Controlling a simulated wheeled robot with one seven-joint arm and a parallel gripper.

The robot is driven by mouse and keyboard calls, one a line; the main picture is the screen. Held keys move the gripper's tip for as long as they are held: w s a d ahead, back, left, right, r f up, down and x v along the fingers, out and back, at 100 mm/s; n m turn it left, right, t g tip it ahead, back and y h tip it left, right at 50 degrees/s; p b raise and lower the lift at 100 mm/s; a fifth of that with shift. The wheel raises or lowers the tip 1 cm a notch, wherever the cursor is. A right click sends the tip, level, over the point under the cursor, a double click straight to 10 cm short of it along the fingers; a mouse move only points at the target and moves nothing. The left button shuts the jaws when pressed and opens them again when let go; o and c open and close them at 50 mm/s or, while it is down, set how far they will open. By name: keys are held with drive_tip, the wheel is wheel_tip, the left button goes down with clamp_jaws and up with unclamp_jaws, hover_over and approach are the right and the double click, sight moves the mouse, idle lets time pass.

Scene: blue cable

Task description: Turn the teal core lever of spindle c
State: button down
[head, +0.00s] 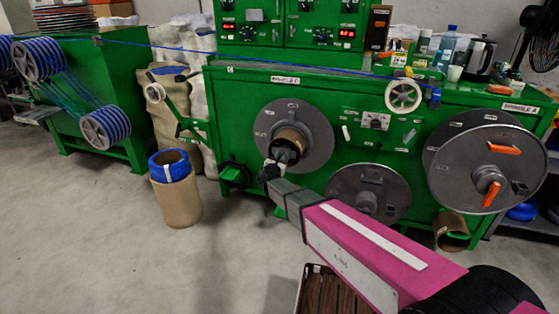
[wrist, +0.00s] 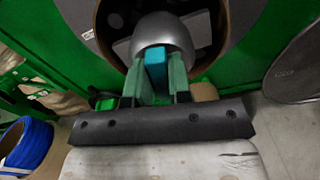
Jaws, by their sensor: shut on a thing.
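Spindle c is the grey disc (head: 312,122) on the green machine's front, with a brown cardboard core (head: 291,133) around its middle. My gripper (head: 279,158) reaches into the front of that core. In the wrist view the teal core lever (wrist: 155,62) stands between my two green fingers (wrist: 156,84), and they are shut on it. The lever lies in front of a rounded silver hub (wrist: 163,33) inside the cardboard core (wrist: 203,57). In the head view my gripper hides the lever.
A lower grey disc (head: 345,190) and spindle a's disc (head: 450,175) with orange levers are to the right. A cardboard tube with blue cable (head: 176,200) stands on the floor at left. A blue cable (head: 270,64) runs above the discs. The floor at left front is clear.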

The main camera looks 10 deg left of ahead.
drive_tip(key=m, duration=0.4)
drive_tip(key=shift+d+m, duration=0.25)
drive_tip(key=shift+m, duration=0.05)
drive_tip(key=m, duration=0.3)
drive_tip(key=shift+d+f+m, duration=0.1)
drive_tip(key=shift+f+m, duration=0.1)
drive_tip(key=shift+m, duration=0.1)
drive_tip(key=m, duration=0.3)
drive_tip(key=shift+d+f+m, duration=0.1)
drive_tip(key=shift+f+m, duration=0.05)
drive_tip(key=shift+m, duration=0.15)
drive_tip(key=shift+f+m, duration=0.2)
drive_tip(key=shift+m, duration=1.8)
drive_tip(key=c, duration=1)
unclamp_jaws()
drive_tip(key=shift+c, duration=0.2)
drive_tip(key=shift+s, duration=0.15)
